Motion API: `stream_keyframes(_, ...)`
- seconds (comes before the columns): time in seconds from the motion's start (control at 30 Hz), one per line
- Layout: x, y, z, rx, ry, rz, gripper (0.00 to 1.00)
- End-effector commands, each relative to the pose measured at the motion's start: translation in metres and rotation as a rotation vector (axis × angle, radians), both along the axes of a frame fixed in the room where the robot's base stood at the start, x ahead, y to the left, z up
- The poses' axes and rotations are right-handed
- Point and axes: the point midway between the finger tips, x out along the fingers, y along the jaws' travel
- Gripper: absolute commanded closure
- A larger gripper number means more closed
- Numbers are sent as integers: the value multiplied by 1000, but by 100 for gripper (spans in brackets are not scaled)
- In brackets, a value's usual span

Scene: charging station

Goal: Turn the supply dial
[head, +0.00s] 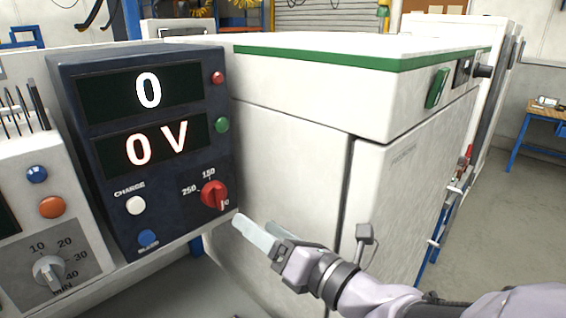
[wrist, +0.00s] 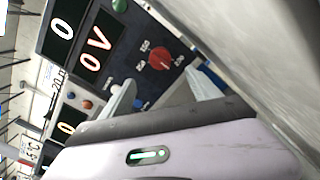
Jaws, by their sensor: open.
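The supply is a dark blue box (head: 75,135) with two displays reading "0" and "0 V". Its red supply dial (head: 213,195) sits at the lower right of the panel, with marks 150 and 250 around it. The dial's light pointer is toward the lower right. My gripper (head: 258,233) is just below and to the right of the dial, apart from it. In the wrist view the red dial (wrist: 161,61) shows beyond and between my two open fingers (wrist: 160,97). Nothing is between the fingers.
A white CHARGE button (head: 136,205) and a blue button (head: 148,239) sit left of the dial. A timer unit with a grey knob (head: 49,272) stands further left. A large white cabinet (head: 285,150) stands close on the right.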

Motion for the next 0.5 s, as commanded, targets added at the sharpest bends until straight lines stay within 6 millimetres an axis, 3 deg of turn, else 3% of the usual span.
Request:
stream_keyframes(0.03,4,7,12,-3,10,2,29)
stream_keyframes(0.2,32,41,-3,-9,-3,1,29)
stream_keyframes(0.5,74,88,-2,-8,-4,-3,29)
